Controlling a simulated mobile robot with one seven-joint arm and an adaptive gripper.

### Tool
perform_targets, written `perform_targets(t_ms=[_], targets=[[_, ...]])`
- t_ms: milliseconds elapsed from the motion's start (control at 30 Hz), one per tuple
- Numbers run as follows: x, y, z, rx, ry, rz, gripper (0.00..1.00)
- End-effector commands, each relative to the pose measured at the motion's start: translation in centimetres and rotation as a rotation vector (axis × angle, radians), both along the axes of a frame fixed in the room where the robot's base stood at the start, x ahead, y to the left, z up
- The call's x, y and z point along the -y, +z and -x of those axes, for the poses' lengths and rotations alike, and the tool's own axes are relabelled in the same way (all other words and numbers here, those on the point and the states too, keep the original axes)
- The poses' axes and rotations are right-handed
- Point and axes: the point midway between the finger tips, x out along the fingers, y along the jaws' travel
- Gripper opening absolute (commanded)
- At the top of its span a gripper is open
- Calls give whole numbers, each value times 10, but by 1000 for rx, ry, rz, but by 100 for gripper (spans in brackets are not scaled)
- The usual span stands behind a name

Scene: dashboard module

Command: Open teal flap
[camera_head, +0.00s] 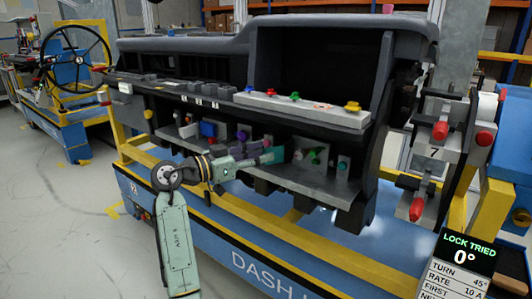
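A small teal piece (272,156), which looks like the teal flap, shows in the lower opening of the dark dashboard module (300,35). My gripper (250,153) reaches in from the left, with its tip at or just in front of the teal piece. I cannot tell whether they touch. The fingers are too small and overlapped to show whether they are open or shut. The flap's hinge side and part of its face are hidden by my gripper.
A grey ledge (300,108) with several coloured knobs runs above the opening. More coloured knobs (316,155) sit to the right. Red-handled parts (440,130) stand at far right. A blue and yellow base frame (270,240) lies below.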

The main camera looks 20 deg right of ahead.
Motion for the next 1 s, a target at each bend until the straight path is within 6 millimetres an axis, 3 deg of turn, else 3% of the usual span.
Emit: perform_targets(t_ms=[200,400,600,900,1000], targets=[[-48,0,13,-1,3,1,38],[-80,0,21,-1,3,1,38],[-91,0,25,-1,2,0,38],[-91,0,25,-1,2,1,38],[-106,5,17,2,76,8,38]])
